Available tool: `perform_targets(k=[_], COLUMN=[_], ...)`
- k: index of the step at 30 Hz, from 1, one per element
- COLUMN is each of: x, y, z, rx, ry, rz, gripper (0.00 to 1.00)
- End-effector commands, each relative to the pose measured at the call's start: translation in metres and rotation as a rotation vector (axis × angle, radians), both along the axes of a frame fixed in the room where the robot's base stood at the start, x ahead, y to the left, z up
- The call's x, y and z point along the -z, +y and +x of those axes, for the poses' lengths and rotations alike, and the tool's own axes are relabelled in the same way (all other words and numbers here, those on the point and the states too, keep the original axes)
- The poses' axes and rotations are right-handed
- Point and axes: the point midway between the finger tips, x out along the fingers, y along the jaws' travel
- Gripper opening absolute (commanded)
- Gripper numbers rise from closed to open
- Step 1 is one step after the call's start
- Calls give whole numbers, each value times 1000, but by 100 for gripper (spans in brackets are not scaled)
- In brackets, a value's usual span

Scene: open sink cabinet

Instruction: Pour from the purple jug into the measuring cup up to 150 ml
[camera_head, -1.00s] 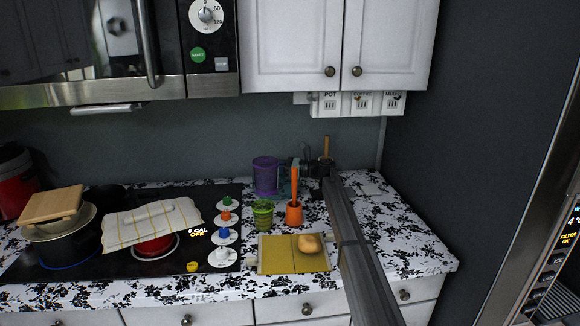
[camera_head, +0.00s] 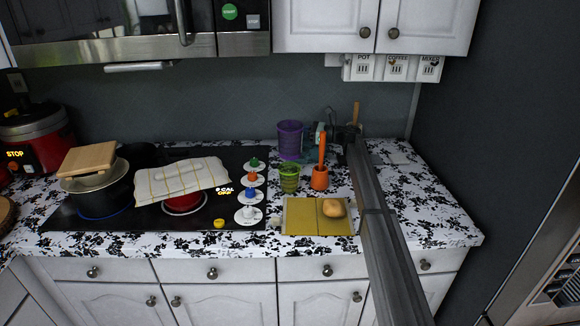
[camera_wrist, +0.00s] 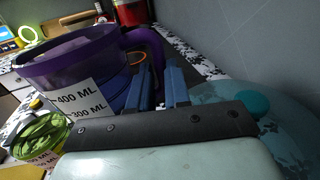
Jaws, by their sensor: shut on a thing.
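The purple jug (camera_head: 290,140) stands upright at the back of the counter, right of the stove. Its side in the wrist view (camera_wrist: 75,65) carries 400 ML and 300 ML marks. My gripper (camera_wrist: 161,75) has its blue fingers closed around the jug's purple handle, on the jug's right side in the head view. The green measuring cup (camera_head: 289,178) stands just in front of the jug and also shows at the lower left of the wrist view (camera_wrist: 40,138). Its ML marks are partly cut off. I cannot tell whether the jug touches the counter. Its contents are hidden.
An orange holder (camera_head: 320,178) with an upright handle stands close right of the cup. A yellow board (camera_head: 300,217) with a bun (camera_head: 333,208) lies in front. A teal transparent object (camera_wrist: 255,110) is right of my gripper in the wrist view.

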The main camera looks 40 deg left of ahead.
Motion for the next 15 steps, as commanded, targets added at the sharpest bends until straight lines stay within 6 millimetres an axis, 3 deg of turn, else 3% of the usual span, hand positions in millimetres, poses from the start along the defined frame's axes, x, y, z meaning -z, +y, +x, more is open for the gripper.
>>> perform_targets(k=[15], x=[-3], y=[-11], z=[-13], rx=[1], ry=[-179], rz=[164], gripper=[0])
